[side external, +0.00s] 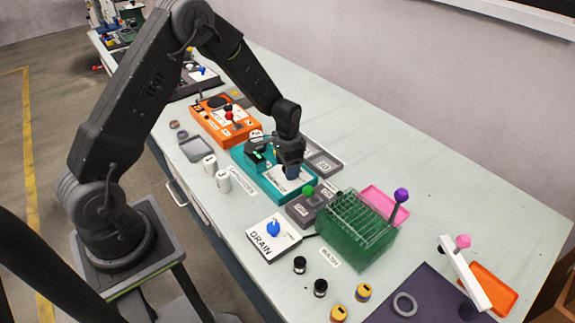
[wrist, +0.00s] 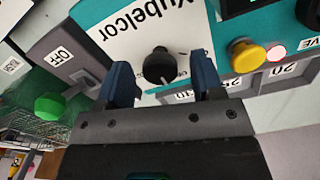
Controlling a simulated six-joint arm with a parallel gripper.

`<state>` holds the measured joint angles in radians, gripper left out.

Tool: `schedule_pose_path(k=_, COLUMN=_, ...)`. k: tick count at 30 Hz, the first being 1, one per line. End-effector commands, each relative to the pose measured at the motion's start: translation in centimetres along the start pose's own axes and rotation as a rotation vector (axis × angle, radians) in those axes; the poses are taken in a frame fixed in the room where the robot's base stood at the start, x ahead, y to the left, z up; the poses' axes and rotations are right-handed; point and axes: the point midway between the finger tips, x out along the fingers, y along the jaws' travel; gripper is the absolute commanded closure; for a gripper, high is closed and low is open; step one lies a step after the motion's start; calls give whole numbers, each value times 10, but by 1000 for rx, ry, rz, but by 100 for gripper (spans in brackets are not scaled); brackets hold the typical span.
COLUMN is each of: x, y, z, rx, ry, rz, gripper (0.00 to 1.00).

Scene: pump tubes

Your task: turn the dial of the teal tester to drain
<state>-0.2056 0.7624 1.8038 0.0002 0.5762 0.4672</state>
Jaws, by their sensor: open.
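The teal tester (side external: 262,178) sits mid-bench in the side view, partly hidden by my gripper (side external: 291,170). In the wrist view its white panel reads "Xubelcor" and its teal body (wrist: 284,47) shows at the right. The black dial (wrist: 158,66) stands on the white panel, with a pale pointer line on its lower part. My gripper (wrist: 163,72) is open, with one blue finger on each side of the dial and visible gaps between. The dial is hidden in the side view. I cannot read setting marks around it.
A white DRAIN box (side external: 270,240) with a blue knob stands at the front. A green rack (side external: 355,232) and a grey OFF switch box with a green knob (wrist: 50,106) are close by. A yellow button (wrist: 241,52) is beside the dial. An orange device (side external: 222,118) stands behind.

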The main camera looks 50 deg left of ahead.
Motion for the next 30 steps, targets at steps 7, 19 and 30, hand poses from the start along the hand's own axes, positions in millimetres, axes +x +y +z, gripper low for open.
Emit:
schedule_pose_path(k=7, x=-12, y=0, z=-1, rx=0, ry=4, rz=-2, gripper=39)
schedule_pose_path(k=19, x=-97, y=0, z=-1, rx=0, ry=6, rz=-3, gripper=39)
schedule_pose_path(k=30, x=-137, y=0, z=0, rx=0, ry=1, rz=0, gripper=39)
